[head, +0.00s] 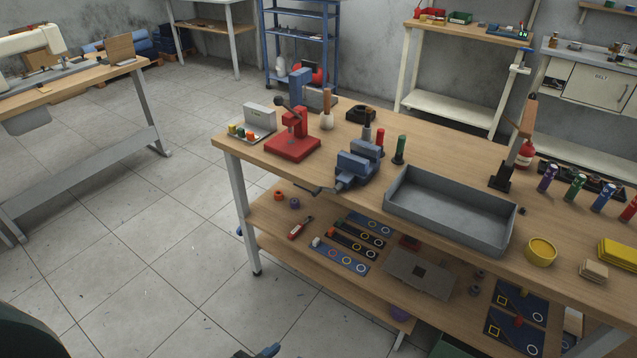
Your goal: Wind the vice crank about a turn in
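The blue vice (357,178) is fixed at the front edge of the wooden workbench, near the middle of the head view. Its two lighter blue jaw blocks (352,162) stand close together; I cannot tell whether a gap remains between them. The crank (317,189) is a thin dark bar low on the vice's left side, out past the bench edge. A small dark and blue tip (267,350), apparently my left gripper, shows at the bottom edge, well below and apart from the crank. Its fingers are mostly cut off. My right gripper is out of view.
A red arbor press (293,145) stands left of the vice, and a grey tray (450,212) lies to its right. A green-handled tool (400,150) stands behind. The lower shelf (277,228) juts out below the crank. The floor (150,240) at left is clear.

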